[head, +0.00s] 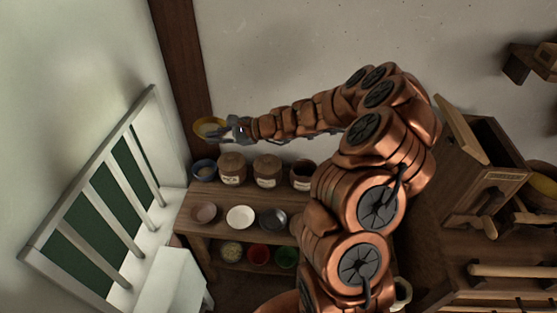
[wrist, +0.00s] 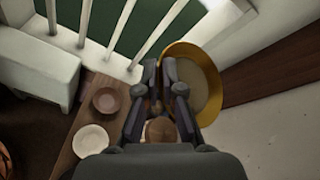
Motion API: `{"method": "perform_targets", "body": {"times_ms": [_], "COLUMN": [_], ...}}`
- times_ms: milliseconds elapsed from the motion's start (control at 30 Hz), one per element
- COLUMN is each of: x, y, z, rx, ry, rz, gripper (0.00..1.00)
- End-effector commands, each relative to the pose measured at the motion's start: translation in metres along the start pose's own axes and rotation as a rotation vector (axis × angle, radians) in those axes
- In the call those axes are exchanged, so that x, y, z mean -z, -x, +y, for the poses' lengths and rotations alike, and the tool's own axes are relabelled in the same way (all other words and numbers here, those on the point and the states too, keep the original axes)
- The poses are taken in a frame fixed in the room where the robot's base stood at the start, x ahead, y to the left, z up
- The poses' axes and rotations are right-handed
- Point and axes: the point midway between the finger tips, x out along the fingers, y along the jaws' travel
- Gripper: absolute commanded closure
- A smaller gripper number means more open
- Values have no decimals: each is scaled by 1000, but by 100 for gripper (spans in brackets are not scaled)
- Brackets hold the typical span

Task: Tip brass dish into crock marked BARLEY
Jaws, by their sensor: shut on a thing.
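The brass dish (head: 203,129) is held up near the wooden post, above the left end of the shelf unit. My gripper (head: 226,131) is shut on its rim. In the wrist view the dish (wrist: 189,53) lies right of the fingers (wrist: 168,82), with a pale filling inside; I cannot tell how far it tilts. Below stand a left labelled brown crock (head: 231,168), a middle one (head: 267,171) and a right one (head: 303,175), partly behind my arm. Their labels are too small to read, so I cannot tell which says BARLEY.
A dark blue vessel (head: 203,169) stands left of the crocks. A pinkish bowl (head: 204,213), a white bowl (head: 240,217) and a grey bowl (head: 273,219) stand in front. More bowls sit on the lower shelf. A white railing (head: 137,180) is at the left.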

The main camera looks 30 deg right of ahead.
Motion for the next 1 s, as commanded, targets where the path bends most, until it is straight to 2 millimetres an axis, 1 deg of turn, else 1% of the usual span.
{"method": "perform_targets", "body": {"times_ms": [33,100,567,1000], "x": [15,26,93,154], "y": [-3,-4,0,14], "z": [5,5,3,5], "rx": [14,34,169,303], "ry": [-5,-14,-80,-152], "rz": [14,37,176,315], "gripper": [100,100,100,100]}}
